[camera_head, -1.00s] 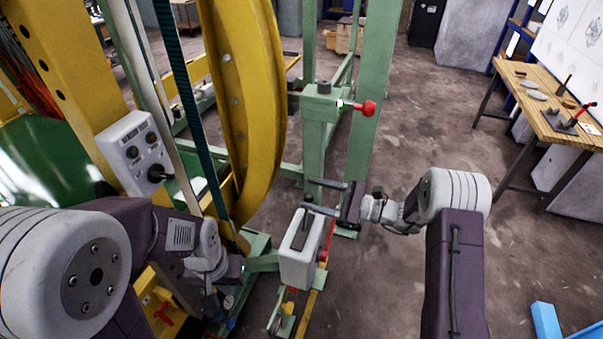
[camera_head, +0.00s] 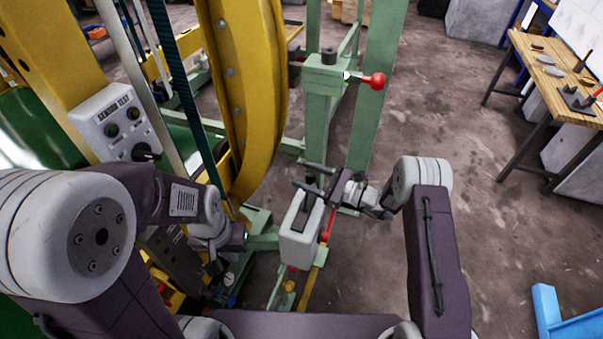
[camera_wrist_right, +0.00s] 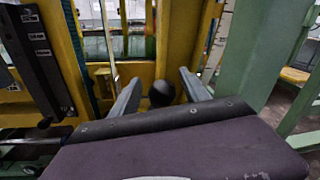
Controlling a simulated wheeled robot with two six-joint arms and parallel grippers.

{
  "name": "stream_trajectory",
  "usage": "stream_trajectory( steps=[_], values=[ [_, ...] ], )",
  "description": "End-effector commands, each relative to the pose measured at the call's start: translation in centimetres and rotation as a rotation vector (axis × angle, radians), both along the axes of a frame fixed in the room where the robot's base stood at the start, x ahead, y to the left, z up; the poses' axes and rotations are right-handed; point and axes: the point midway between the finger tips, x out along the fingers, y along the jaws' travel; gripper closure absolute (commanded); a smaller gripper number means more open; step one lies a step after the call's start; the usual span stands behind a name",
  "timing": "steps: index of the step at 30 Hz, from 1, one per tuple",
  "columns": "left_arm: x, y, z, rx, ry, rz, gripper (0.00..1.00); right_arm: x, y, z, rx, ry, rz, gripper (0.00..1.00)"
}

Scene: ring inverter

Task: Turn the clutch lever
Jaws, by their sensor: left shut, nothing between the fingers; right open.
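A grey box (camera_head: 300,247) stands low in the middle of the head view. A dark lever (camera_head: 299,221) rises from the slot in its top; it looks like the clutch lever. My right gripper (camera_head: 303,175) is open above the box, its two fingers pointing left around the lever's top. In the right wrist view a black knob (camera_wrist_right: 162,93) shows between the open fingers (camera_wrist_right: 160,80). Whether they touch it I cannot tell. My left gripper (camera_head: 213,267) is shut and empty, low to the left of the box.
A red-knobbed handle (camera_head: 374,81) sticks out from the green post (camera_head: 320,115) behind my right gripper. A big yellow wheel (camera_head: 250,90) and a control box (camera_head: 118,123) stand to the left. A workbench (camera_head: 540,80) is at the right. The floor between is clear.

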Motion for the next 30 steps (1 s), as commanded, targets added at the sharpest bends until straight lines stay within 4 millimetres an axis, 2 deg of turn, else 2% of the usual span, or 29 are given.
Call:
stream_trajectory(
  steps=[4, 12, 18, 30],
  values=[
    [0.0, 0.0, 0.03, 0.0, 0.0, 0.0, 1.0, 0.62, 1.32, 0.02, 0.0, -0.001, 0.0, 0.46],
    [0.0, 0.0, 0.02, 0.0, 0.0, 0.0, 1.0, 0.76, 1.51, 0.02, 0.0, 0.0, -0.001, 0.46],
    [0.0, 0.0, 0.02, 0.0, 0.0, 0.0, 1.0, 0.74, 1.5, 0.02, 0.0, 0.0, -0.001, 1.0],
    [0.0, 0.0, 0.02, 0.0, 0.0, 0.0, 1.0, 0.74, 1.49, 0.02, 0.0, -0.001, -0.001, 1.0]
  ],
)
